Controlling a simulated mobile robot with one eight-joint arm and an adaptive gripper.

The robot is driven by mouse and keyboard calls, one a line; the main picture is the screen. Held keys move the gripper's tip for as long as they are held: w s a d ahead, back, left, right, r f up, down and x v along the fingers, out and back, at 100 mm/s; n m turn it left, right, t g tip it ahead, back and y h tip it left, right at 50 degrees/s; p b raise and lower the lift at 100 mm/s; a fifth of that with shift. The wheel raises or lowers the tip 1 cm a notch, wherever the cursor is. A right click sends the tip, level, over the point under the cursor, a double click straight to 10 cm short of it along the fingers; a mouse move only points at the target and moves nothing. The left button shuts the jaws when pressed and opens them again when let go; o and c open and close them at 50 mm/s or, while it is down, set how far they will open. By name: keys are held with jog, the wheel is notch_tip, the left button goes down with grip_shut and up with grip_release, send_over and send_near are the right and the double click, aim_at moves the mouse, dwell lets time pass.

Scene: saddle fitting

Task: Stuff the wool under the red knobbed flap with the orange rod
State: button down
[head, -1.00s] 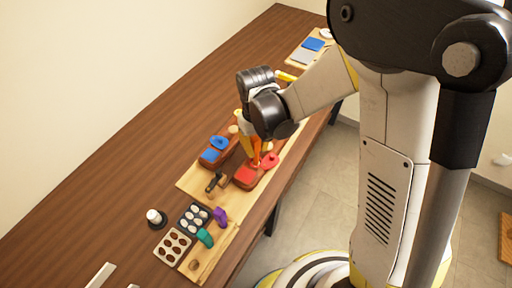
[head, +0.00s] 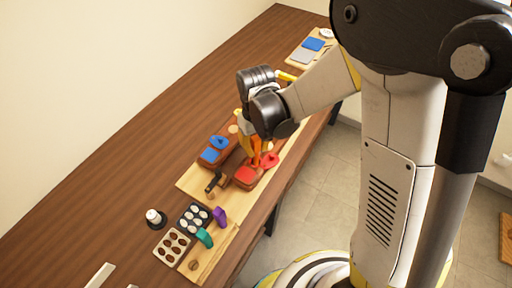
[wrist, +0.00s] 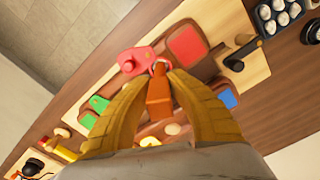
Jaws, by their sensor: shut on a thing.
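My gripper (wrist: 160,78) points down over the wooden board, its yellow fingers shut on the orange rod (wrist: 158,100). In the head view the rod (head: 255,158) hangs below my gripper (head: 253,145). The rod's far end is at the red knobbed flap (wrist: 133,60), right by its edge; I cannot tell whether they touch. The red flap (head: 269,160) lies beside a red pad (wrist: 187,45) on a brown block. A small whitish bit shows at the rod's end beside the flap; I cannot tell whether it is wool.
A blue flap (head: 219,142) and blue pad (head: 209,155) sit across the board. A black-headed tool (head: 214,182) lies near. Egg-like pieces fill a dark tray (head: 194,217). Green pieces (wrist: 98,103) lie on the other side. Purple (head: 220,217) and teal (head: 205,238) pieces stand near the front.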

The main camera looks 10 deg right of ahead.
aim_at(256, 138)
jog(key=shift+r, duration=0.1)
jog(key=shift+r+p, duration=2.75)
jog(key=shift+r, duration=1.2)
jog(key=shift+f, duration=0.1)
